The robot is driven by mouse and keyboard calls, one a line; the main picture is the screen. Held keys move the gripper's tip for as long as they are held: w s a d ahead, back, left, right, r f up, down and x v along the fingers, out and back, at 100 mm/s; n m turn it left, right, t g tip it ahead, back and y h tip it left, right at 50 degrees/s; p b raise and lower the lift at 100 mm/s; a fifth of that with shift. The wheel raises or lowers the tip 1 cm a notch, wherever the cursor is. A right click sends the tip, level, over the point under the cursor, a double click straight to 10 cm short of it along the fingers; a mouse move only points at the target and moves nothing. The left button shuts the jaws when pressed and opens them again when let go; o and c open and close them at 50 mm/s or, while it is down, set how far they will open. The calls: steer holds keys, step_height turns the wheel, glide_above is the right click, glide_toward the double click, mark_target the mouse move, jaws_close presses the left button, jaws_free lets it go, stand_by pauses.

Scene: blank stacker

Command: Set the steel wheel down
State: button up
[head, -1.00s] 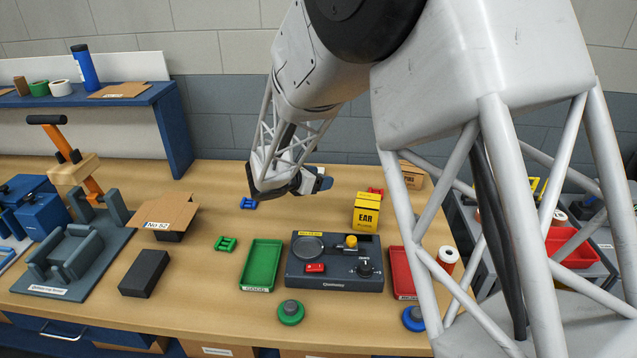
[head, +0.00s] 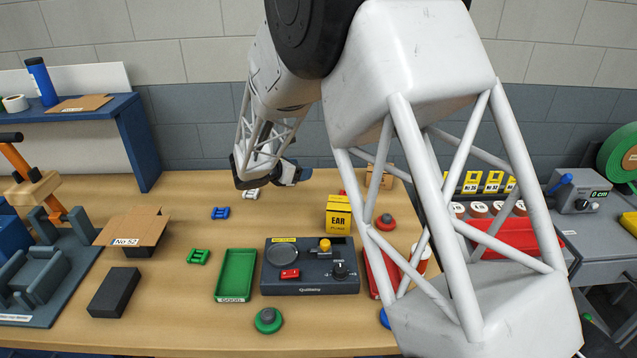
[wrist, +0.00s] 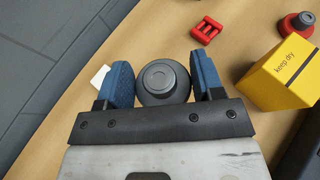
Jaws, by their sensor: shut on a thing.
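My gripper (wrist: 163,85) is shut on the steel wheel (wrist: 163,78), a grey round disc with a raised round hub. Its two blue finger pads stand on the wheel's left and right sides in the wrist view. In the head view my gripper (head: 291,172) is over the back of the wooden table (head: 185,215), and the wheel cannot be made out there. I cannot tell whether the wheel touches the table.
A yellow box (head: 338,218) and red wheel (head: 386,221) stand right of my gripper. A small whitish piece (head: 250,194) lies close below it. A blue piece (head: 220,213), green tray (head: 235,276) and dark device (head: 310,268) are nearer the front.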

glide_above(320, 181)
steer(key=shift+s+d+m+g, duration=0.1)
steer(key=shift+s+m+g, duration=0.05)
steer(key=shift+m+g, duration=0.2)
steer(key=shift+h, duration=0.3)
steer(key=shift+f, duration=3.1)
steer(key=shift+f, duration=0.1)
steer(key=shift+f, duration=1.75)
steer(key=shift+f, duration=0.1)
steer(key=o, duration=1.1)
